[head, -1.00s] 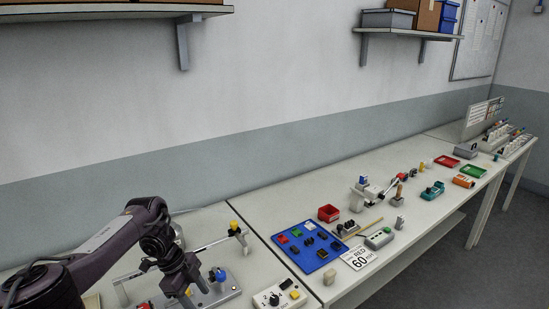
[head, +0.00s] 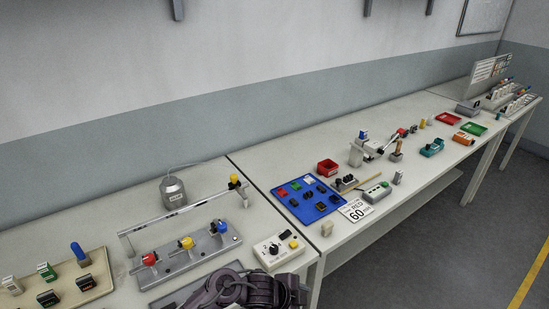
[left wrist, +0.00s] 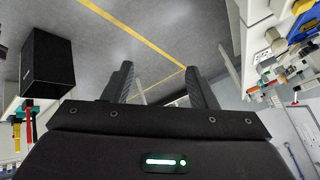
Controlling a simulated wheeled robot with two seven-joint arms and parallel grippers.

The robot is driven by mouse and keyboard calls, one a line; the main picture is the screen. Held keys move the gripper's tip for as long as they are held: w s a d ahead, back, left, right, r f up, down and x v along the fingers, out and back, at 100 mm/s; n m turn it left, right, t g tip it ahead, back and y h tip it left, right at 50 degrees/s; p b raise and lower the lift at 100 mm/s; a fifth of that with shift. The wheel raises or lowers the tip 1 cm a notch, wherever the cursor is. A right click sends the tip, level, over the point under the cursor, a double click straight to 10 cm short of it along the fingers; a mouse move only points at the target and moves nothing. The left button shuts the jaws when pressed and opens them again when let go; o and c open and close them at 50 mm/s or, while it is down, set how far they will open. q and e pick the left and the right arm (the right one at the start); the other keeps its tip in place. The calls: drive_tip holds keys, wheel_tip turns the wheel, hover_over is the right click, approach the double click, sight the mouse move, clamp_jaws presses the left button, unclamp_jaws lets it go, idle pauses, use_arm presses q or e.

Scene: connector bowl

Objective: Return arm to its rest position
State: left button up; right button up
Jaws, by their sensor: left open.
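In the head view my left arm (head: 245,289) is folded low at the bottom edge, in front of the near table. Its gripper is out of the head view. In the left wrist view my left gripper (left wrist: 159,88) shows two dark fingers set well apart, with only floor seen between them. It is open and empty. My right arm and gripper are in neither view.
The near table holds a fixture with coloured knobs (head: 186,252), a tan tray (head: 62,296), a grey canister (head: 173,190) and a white switch box (head: 279,250). A blue tray (head: 334,207) lies on the farther table. Open floor (head: 480,240) is at right.

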use_arm(q)
drive_tip(key=s+a+r+n+y, duration=0.3)
drive_tip(key=s+a+r+n, duration=0.2)
drive_tip(key=s+a+n, duration=0.6)
drive_tip(key=s+a+r+n+y, duration=0.45)
drive_tip(key=s+a+n, duration=0.25)
drive_tip(key=a, duration=0.9)
wheel_tip(320, 180, down, 33)
drive_tip(key=g+b, duration=0.1)
drive_tip(key=b, duration=0.4)
drive_tip(key=s+a+f+g+b, duration=0.1)
drive_tip(key=s+a+f+b, duration=0.2)
drive_tip(key=s+f, duration=1.8)
wheel_tip(320, 180, down, 3)
drive_tip(key=shift+a+r+m+b, duration=0.15)
drive_tip(key=shift+m+b, duration=0.15)
drive_tip(key=shift+b, duration=0.15)
